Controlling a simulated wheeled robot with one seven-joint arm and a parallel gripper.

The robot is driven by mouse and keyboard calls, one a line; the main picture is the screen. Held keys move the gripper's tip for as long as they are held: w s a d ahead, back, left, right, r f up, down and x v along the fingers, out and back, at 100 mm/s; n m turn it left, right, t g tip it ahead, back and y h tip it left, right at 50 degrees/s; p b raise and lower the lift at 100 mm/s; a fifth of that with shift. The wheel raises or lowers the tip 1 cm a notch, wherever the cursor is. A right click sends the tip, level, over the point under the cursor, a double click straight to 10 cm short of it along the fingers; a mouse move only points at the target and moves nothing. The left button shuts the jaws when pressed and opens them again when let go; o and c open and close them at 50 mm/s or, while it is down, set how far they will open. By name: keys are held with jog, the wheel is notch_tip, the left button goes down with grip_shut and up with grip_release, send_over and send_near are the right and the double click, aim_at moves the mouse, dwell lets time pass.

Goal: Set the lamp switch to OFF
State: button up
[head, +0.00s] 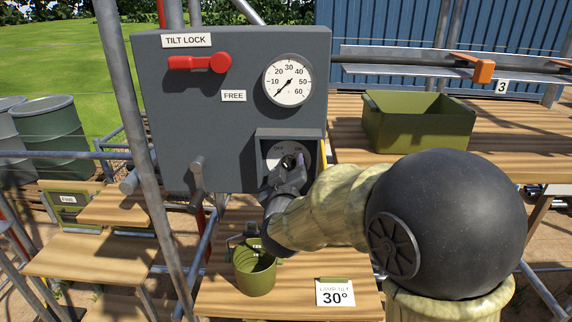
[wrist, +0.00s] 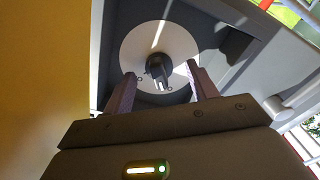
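The lamp switch is a black knob (wrist: 157,67) on a round pale plate, set in a recessed grey box on the panel. In the head view its plate (head: 276,150) shows faint lettering at the upper left that looks like OFF. The lower part is hidden by my gripper (head: 288,171). In the wrist view my gripper (wrist: 162,82) is open, with one finger on each side of the knob and visible gaps between. A white mark shows on the knob's near side; I cannot tell which label it points to.
The grey panel (head: 180,120) carries a red tilt lock handle (head: 200,63) and a round gauge (head: 289,80). Below are a green mug (head: 255,277) and a 30° card (head: 335,292). A green bin (head: 418,122) stands on the right shelf. A metal pole crosses at left.

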jog(key=o, duration=0.5)
jog(key=shift+w, duration=0.1)
jog(key=s, duration=0.7)
jog(key=shift+s+b, duration=0.1)
jog(key=shift+b, duration=0.3)
jog(key=shift+f, duration=0.1)
jog(key=shift+a, duration=0.1)
